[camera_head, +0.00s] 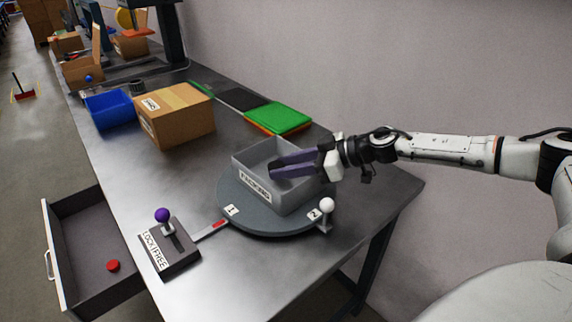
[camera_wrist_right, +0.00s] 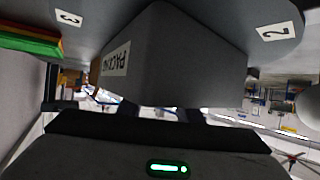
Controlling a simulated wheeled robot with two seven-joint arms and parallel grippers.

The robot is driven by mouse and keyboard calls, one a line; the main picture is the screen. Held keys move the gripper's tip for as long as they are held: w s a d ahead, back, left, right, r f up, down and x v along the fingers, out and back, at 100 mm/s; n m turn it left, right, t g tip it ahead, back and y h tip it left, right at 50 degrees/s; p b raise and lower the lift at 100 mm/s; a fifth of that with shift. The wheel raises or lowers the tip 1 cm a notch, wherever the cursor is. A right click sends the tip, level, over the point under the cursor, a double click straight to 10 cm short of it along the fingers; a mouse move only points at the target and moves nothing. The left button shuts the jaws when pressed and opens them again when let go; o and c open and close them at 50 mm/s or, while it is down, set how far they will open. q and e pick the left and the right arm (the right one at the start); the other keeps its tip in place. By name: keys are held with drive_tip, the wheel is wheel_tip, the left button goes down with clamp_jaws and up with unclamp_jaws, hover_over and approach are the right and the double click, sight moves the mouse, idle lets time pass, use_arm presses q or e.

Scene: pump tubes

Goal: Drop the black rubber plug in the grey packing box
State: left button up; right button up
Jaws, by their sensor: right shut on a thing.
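The grey packing box (camera_head: 253,188), open at the top and labelled on its front, stands on a round grey turntable (camera_head: 235,215). In the right wrist view the box wall (camera_wrist_right: 180,65) fills the middle. My right gripper (camera_head: 272,169) reaches in from the right, with its purple-grey fingers over the box opening. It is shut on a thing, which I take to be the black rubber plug. The plug is hidden or too dark to make out between the fingertips. I cannot tell how far above the box floor the fingertips are. My left gripper is out of view.
A lever box (camera_head: 170,250) with a purple knob stands left of the turntable. A white-knobbed post (camera_head: 326,208) is at its right edge. Behind are a cardboard box (camera_head: 178,115), a blue bin (camera_head: 109,110) and green plates (camera_head: 277,117). An open drawer (camera_head: 85,250) holds a red piece.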

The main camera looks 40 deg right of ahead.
drive_tip(key=o, duration=0.7)
drive_tip(key=shift+s+f, duration=0.15)
drive_tip(key=shift+f, duration=0.15)
drive_tip(key=shift+o, duration=0.2)
drive_tip(key=shift+r, duration=0.1)
drive_tip(key=shift+d+r, duration=0.1)
drive_tip(key=shift+r, duration=0.25)
drive_tip(key=b+v, duration=0.2)
drive_tip(key=v, duration=1)
drive_tip(key=shift+r, duration=0.15)
